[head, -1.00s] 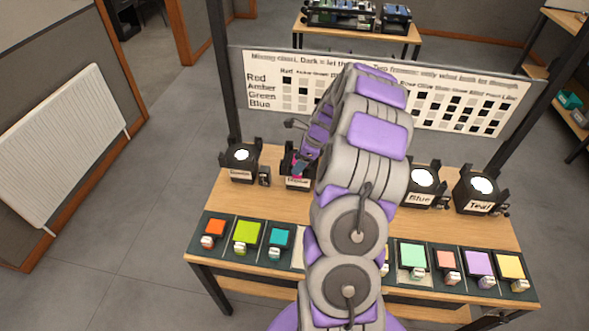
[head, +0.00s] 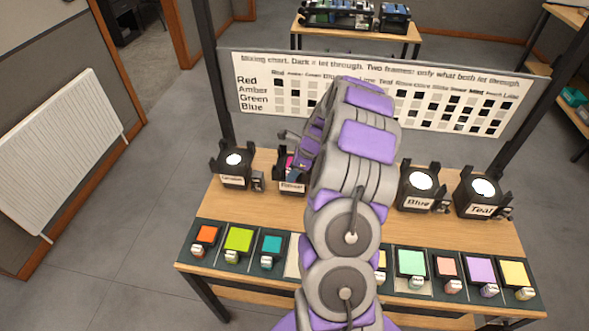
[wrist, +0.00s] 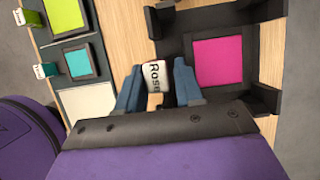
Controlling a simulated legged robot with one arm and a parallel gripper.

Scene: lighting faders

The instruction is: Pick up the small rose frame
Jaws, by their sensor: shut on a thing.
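The small rose frame is a bright pink square panel (wrist: 218,62) in the wrist view, with a white tab marked "Rose" (wrist: 153,77). The panel lies within the black holder of a lamp (wrist: 262,98); whether it rests in it or is just above it I cannot tell. My gripper (wrist: 158,85) has its two blue fingers on either side of the tab and is shut on it. In the head view a bit of pink (head: 290,163) shows at the second lamp from the left (head: 292,187), beside my gripper (head: 299,168). My arm hides much of the table's middle.
Another lamp (head: 234,171) stands at the left, with the Blue lamp (head: 420,188) and Teal lamp (head: 482,196) at the right. Several coloured frames, such as the lime one (head: 239,240), line the front edge. A mixing chart (head: 450,92) stands behind the table.

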